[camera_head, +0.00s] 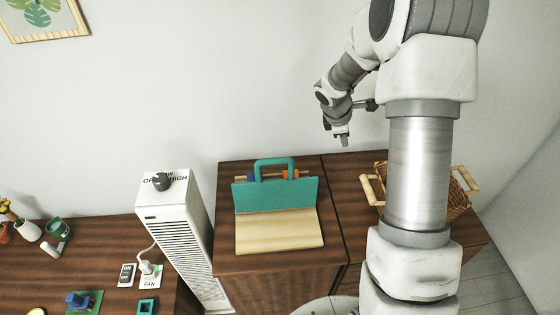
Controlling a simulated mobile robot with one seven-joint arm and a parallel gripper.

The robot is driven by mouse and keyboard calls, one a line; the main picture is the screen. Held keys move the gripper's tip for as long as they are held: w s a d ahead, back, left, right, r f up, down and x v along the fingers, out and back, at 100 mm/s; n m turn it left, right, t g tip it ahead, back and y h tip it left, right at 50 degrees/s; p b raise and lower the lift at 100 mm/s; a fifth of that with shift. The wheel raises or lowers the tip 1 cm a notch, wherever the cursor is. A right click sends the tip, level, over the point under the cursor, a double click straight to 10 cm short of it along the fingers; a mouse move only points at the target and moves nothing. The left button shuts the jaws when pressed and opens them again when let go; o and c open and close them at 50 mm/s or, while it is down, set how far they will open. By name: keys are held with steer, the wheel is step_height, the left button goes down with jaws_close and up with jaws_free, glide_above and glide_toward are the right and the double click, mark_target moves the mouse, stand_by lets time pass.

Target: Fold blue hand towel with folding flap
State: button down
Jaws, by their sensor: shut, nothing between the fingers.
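The folding flap (275,195) is a teal panel with an arch-shaped teal handle (275,161) on its top edge. It stands raised at the back of a pale wooden board (278,233) on the dark wooden cabinet. The board's visible face is bare. I cannot make out a blue hand towel; only small blue and orange bits show behind the flap's top edge, and I cannot tell what they are. My gripper (341,140) is shut and empty, pointing down in front of the wall, above and to the right of the flap and apart from it.
A white tower fan (176,232) with a dark knob stands close left of the board. A wicker basket (459,203) with wooden handles sits at the right, partly hidden by my arm. A lower counter (60,265) at the left holds small items.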

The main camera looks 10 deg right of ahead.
steer(key=t+y+p, duration=0.3)
steer(key=y+p, duration=0.1)
steer(key=y, duration=0.4)
glide_toward(276, 163)
steer(key=s+d+r, duration=0.1)
steer(key=s, duration=0.6)
steer(key=w+a+f, duration=0.3)
steer(key=w+f, duration=0.4)
steer(key=w, duration=0.2)
steer(key=shift+a+n+y+b, duration=0.25)
steer(key=shift+n+y+b, duration=0.05)
steer(key=shift+n, duration=0.1)
steer(key=shift+w+f, duration=0.1)
steer(key=shift+w, duration=0.1)
steer(key=shift+w+p, duration=0.4)
steer(key=shift+w, duration=0.4)
steer(key=shift+s, duration=0.1)
